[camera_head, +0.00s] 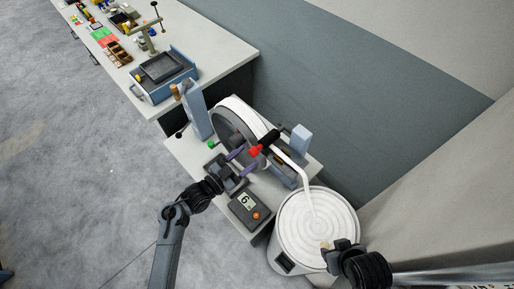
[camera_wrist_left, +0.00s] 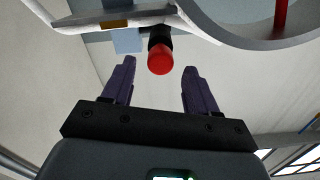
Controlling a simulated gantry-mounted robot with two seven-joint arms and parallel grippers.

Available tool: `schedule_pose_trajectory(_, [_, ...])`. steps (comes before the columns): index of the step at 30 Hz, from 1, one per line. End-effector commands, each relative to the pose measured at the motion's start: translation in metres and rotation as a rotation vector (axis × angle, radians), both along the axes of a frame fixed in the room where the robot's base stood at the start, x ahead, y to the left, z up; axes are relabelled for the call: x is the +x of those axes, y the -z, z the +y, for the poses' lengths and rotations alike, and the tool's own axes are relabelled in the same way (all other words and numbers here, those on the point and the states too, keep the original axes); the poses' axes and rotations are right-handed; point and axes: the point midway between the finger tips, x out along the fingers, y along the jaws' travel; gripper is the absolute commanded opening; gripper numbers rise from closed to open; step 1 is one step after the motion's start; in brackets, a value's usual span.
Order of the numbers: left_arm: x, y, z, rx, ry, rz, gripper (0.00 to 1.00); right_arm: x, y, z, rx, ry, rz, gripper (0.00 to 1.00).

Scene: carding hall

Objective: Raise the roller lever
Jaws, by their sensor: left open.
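The roller lever (camera_head: 268,138) is a short black bar with a red knob (camera_head: 255,151), at the front of the grey drum machine (camera_head: 236,122). My left gripper (camera_head: 241,163) is open, its purple fingers pointing toward the red knob. In the left wrist view the red knob (camera_wrist_left: 161,61) shows end-on, centred between the spread fingertips, with the black shaft behind it. Whether the fingertips reach beside the knob or stop short of it, I cannot tell. My right gripper (camera_head: 331,249) is at the lower right, over the edge of the white can; its jaws are too small to judge.
A round white can (camera_head: 312,232) with coiled sliver stands right of the machine, and a white strand runs down into it. A grey box with a display (camera_head: 250,206) stands in front of the machine. A long bench (camera_head: 215,62) with tools is behind. Open floor lies left.

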Motion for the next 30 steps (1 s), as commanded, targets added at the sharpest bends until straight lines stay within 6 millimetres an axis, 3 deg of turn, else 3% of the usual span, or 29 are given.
schedule_pose_trajectory(10, [0.032,0.0,-0.036,0.0,-0.001,0.001,0.58,0.0,-0.003,-0.001,-0.005,-0.003,0.0,0.43])
schedule_pose_trajectory(24, [0.039,0.001,-0.043,0.003,-0.002,0.001,0.58,0.0,-0.003,-0.001,-0.004,-0.003,0.001,0.43])
schedule_pose_trajectory(25, [0.039,0.001,-0.043,0.003,-0.002,0.001,0.57,0.0,-0.003,-0.001,-0.004,-0.003,0.001,0.43])
schedule_pose_trajectory(30, [0.039,0.001,-0.043,0.003,-0.002,0.001,0.31,0.0,-0.002,-0.001,-0.003,-0.001,0.002,0.43])
